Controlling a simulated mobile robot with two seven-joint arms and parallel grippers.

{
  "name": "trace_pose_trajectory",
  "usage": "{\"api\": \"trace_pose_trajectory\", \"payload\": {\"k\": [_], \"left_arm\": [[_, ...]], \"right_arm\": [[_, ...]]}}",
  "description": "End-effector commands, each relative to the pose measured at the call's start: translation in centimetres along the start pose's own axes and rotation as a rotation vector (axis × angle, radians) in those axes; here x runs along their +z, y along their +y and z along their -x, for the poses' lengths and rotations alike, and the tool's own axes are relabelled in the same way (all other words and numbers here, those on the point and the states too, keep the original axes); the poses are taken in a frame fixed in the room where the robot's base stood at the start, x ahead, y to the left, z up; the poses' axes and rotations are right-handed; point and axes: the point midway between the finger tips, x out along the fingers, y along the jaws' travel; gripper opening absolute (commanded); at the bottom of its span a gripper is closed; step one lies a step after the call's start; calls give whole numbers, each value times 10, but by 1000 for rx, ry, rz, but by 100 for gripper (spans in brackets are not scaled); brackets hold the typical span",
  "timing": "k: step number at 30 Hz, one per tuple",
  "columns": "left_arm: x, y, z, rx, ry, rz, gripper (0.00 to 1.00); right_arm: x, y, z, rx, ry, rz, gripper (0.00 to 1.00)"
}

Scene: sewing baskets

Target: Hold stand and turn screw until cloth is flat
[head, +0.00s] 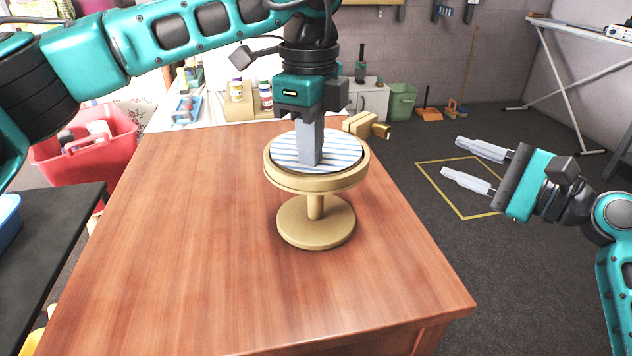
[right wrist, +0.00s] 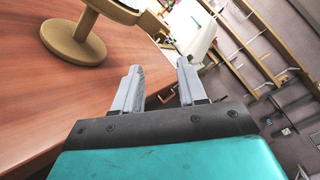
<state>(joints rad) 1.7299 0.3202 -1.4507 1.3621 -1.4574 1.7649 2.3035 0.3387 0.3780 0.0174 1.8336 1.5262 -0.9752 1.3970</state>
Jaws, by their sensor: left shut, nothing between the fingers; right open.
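A round wooden stand (head: 316,229) with a hoop top is upright on the table. Blue-and-white striped cloth (head: 345,151) lies in its hoop; I cannot tell how flat it is. A wooden block with a brass-coloured screw (head: 380,131) sticks out at the hoop's back right. My left gripper (head: 311,161) is shut and points down over the cloth's middle, hiding part of it; I cannot tell whether it touches. My right gripper (head: 453,157) is open and empty, right of the table and apart from the screw. The stand's base also shows in the right wrist view (right wrist: 75,43).
The brown table (head: 190,240) is clear around the stand. A red basket (head: 90,150) is at the left. Small jars (head: 237,90) stand on a surface behind the table. Floor with a yellow outlined square (head: 440,187) lies to the right.

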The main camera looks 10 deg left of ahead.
Motion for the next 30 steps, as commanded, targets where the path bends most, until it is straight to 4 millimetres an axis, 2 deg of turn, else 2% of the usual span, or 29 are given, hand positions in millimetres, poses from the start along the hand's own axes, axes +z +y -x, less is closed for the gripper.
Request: {"api": "trace_pose_trajectory", "payload": {"k": [1,11,30], "left_arm": [[0,2,-6,13,-2,-2,0],[0,2,-6,13,-2,-2,0],[0,2,-6,13,-3,-2,0]], "right_arm": [[0,0,0,0,0,0,42],[-1,1,2,-1,1,0,42],[-1,1,63,0,2,0,42]]}}
